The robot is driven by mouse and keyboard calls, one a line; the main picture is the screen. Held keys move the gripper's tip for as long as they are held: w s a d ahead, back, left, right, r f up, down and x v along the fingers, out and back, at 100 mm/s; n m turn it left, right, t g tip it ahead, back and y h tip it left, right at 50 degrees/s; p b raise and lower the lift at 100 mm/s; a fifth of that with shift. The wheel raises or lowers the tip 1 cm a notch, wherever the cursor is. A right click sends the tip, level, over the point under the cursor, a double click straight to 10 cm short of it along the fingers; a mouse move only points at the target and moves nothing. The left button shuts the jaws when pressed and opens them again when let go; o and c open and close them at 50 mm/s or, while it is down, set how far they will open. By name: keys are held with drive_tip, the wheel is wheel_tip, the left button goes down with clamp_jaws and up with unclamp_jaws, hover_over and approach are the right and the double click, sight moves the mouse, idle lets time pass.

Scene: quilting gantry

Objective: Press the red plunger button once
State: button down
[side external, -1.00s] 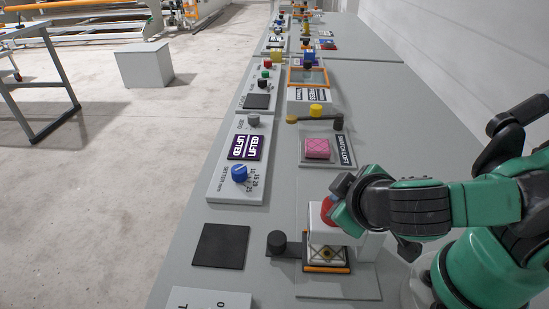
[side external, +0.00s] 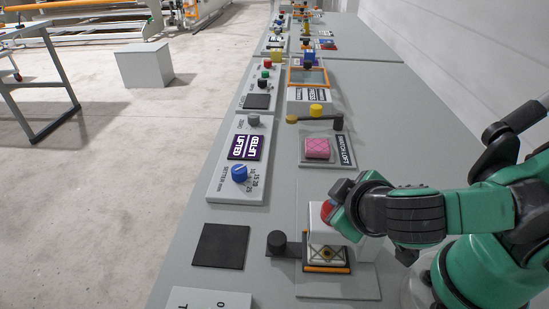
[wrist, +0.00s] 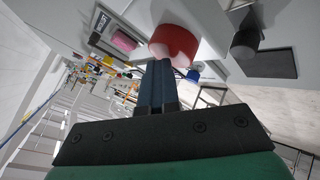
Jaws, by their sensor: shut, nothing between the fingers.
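The red plunger button (side external: 327,211) sits on top of a white box (side external: 322,234) with a cross-braced front panel and an orange lower edge. My gripper (side external: 340,205) is at the button's right side and partly covers it. In the wrist view the round red button (wrist: 174,42) is large, just beyond the tips of my two dark fingers (wrist: 160,66). The fingers are together with nothing between them. The tips overlap the button's near edge in the picture. I cannot tell whether they touch it or how far down it sits.
A black knob on an arm (side external: 277,242) stands left of the box, beside a black square pad (side external: 221,246). Behind are a pink pad (side external: 317,148), a yellow knob (side external: 316,110) and a panel with a blue dial (side external: 239,174). The bench right of these is clear.

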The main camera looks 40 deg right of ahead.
drive_tip(key=shift+r, duration=1.35)
wheel_tip(320, 180, up, 5)
drive_tip(key=shift+f, duration=0.1)
idle(0.5)
